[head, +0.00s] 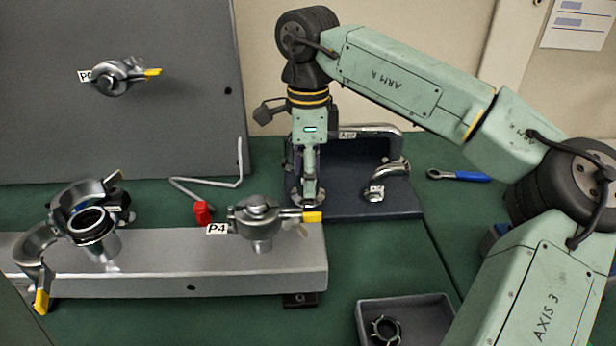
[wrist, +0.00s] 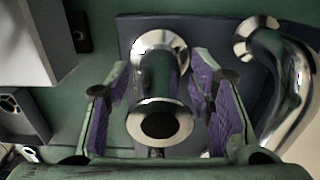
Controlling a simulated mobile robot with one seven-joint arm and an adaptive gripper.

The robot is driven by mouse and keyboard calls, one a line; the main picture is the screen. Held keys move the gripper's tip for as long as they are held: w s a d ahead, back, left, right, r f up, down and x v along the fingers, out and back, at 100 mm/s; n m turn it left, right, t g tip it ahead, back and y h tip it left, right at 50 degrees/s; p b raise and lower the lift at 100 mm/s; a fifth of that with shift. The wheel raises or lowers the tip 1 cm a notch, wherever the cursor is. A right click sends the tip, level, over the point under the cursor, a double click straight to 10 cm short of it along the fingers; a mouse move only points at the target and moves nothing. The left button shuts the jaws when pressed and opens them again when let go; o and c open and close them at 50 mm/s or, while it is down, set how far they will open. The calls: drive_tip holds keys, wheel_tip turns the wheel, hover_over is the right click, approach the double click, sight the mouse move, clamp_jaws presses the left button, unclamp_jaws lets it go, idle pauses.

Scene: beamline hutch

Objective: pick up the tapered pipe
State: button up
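The tapered pipe (wrist: 160,88) is shiny metal with a round flange at each end. It stands on a dark blue board (head: 350,207). In the wrist view its open upper flange faces the camera, between my fingers. My gripper (wrist: 158,95) is open, with one purple-padded finger on each side of the pipe. A gap shows on both sides, so it does not appear to grip. In the head view my gripper (head: 309,178) points straight down and hides most of the pipe; only parts of its base flange (head: 296,198) show.
A bent pipe (wrist: 292,85) stands close on the right of my gripper on the same board. A grey beam (head: 170,262) carries an open clamp (head: 75,190) and a closed clamp at P4 (head: 258,212). A grey tray (head: 430,312) holds a dark ring. A blue-handled wrench (head: 460,176) lies right.

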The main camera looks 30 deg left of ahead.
drive_tip(key=c, duration=1.1)
clamp_jaws()
drive_tip(key=shift+r, duration=0.15)
